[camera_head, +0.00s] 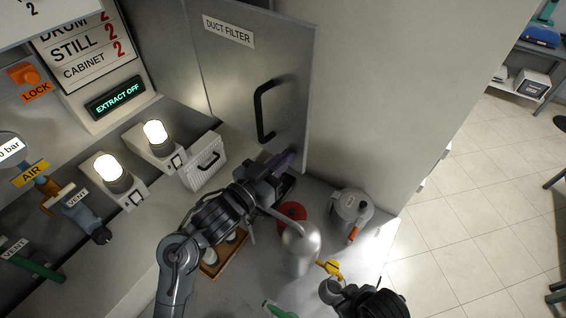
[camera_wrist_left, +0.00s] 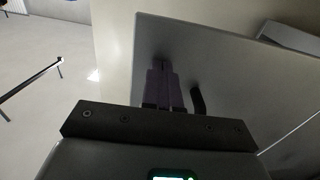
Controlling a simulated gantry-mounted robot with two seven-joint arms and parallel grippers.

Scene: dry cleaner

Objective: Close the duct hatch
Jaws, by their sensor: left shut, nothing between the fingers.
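The duct hatch (camera_head: 240,65) is a grey metal door labelled "DUCT FILTER" with a black bar handle (camera_head: 264,112). It stands swung out from the wall unit, nearly upright in the head view. My left gripper (camera_head: 284,160) is shut and empty at the door's lower edge, below the handle. In the left wrist view the shut fingers (camera_wrist_left: 163,78) point at the broad grey door panel (camera_wrist_left: 225,60), close to it; I cannot tell if they touch. The handle (camera_wrist_left: 197,101) is right of the fingers there, apart from them.
Below the door stand a grey canister (camera_head: 350,212), a silver bottle (camera_head: 300,250) and a red item (camera_head: 292,213) on the worktop. Tiled floor (camera_head: 470,190) is open at right.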

